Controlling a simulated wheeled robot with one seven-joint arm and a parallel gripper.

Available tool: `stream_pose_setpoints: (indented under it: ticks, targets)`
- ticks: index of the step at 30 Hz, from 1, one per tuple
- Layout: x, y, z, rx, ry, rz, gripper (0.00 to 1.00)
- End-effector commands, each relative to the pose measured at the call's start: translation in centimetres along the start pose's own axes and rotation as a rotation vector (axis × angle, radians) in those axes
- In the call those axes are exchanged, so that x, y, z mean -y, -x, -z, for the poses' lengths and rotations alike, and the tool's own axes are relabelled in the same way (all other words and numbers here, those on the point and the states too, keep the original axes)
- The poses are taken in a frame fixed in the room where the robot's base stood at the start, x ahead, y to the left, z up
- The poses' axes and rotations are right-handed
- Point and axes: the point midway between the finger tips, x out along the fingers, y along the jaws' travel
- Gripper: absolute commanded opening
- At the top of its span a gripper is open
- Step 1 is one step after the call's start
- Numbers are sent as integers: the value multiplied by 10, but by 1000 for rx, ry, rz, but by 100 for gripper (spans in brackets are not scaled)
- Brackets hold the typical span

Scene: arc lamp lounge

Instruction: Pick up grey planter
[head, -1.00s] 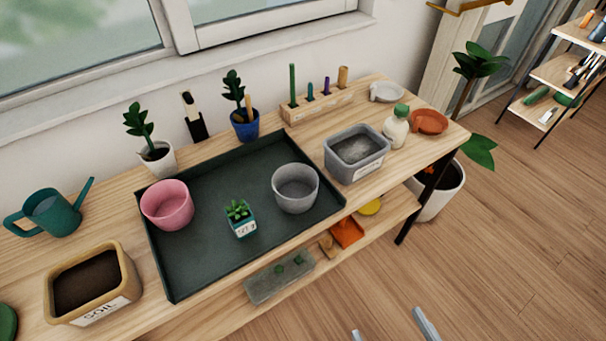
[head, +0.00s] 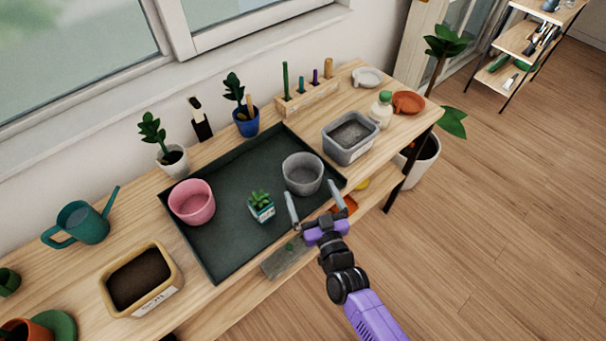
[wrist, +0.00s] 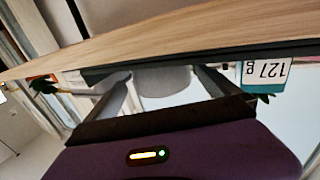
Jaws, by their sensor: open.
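The grey planter (head: 303,175) is a round, empty pot standing upright at the right end of the dark tray (head: 232,262). My gripper (head: 315,195) is open at the front edge of the tray, just in front of the planter, with its two fingers spread and nothing between them. In the wrist view the picture is upside down. There the grey planter (wrist: 166,84) shows between the fingers (wrist: 160,92), partly hidden by the gripper body. I cannot tell the exact gap between fingertips and planter.
A small succulent pot (head: 262,212) stands close left of the planter, and a pink pot (head: 192,205) farther left. A grey rectangular tub (head: 350,140) stands right of the tray on the wooden bench (head: 400,135). A lower shelf lies under the bench front.

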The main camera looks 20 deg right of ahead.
Motion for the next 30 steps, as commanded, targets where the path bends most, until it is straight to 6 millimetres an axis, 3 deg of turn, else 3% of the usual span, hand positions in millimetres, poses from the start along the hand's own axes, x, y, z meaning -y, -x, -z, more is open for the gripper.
stream_pose_setpoints:
  ticks: [16, 27, 30]
  targets:
    - [0, -64, 2, -2, -1, 0, 100]
    - [0, -73, 1, 0, 0, 0, 100]
    - [0, -72, 1, 0, 0, 0, 80]
